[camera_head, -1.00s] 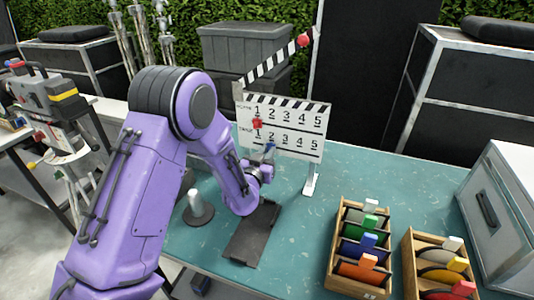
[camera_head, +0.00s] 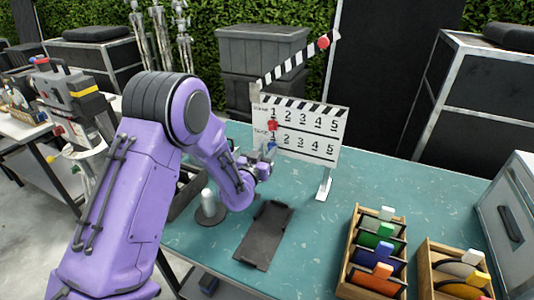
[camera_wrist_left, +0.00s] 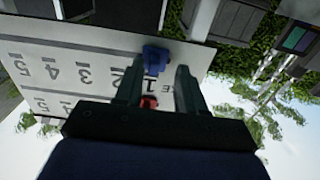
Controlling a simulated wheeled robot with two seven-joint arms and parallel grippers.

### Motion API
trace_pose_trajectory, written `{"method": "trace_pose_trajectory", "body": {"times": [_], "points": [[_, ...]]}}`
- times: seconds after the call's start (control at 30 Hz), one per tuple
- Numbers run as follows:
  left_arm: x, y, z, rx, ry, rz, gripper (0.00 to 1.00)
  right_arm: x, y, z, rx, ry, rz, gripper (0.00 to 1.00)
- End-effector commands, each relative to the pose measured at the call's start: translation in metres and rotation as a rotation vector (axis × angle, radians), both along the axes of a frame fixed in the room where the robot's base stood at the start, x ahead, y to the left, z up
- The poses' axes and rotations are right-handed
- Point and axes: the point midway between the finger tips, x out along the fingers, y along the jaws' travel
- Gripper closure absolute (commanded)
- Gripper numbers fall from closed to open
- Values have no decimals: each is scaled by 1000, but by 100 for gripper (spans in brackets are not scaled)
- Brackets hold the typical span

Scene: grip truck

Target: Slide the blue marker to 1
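The clapperboard (camera_head: 310,128) stands upright with two rows of numbers 1 to 5. The blue marker (camera_head: 271,147) is just under the 1 of the lower row. The red marker (camera_head: 272,125) is under the 1 of the upper row. My left gripper (camera_head: 262,163) is at the board's lower left, at the blue marker. In the left wrist view the board appears upside down. There the blue marker (camera_wrist_left: 155,60) shows between the spread fingertips of my left gripper (camera_wrist_left: 157,80), close to the left finger; contact is unclear. My right gripper is not in view.
A dark flat tray (camera_head: 265,235) and a grey peg on a round base (camera_head: 209,207) lie before the board. Wooden boxes (camera_head: 350,255) of coloured cards stand at the right. The teal table (camera_head: 320,225) is clear between them.

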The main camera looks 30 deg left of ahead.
Motion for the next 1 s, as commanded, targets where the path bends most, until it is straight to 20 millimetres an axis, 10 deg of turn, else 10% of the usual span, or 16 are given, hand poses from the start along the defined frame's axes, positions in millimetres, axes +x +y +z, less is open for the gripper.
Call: {"method": "trace_pose_trajectory", "body": {"times": [0.27, 0.7, 1.0], "points": [[-2, -4, -1, 0, 2, -6, 62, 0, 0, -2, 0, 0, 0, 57], [-90, -14, -4, -1, 1, -4, 62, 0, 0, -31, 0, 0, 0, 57], [-105, -16, -1, -2, 1, -1, 62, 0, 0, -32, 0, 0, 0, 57]]}}
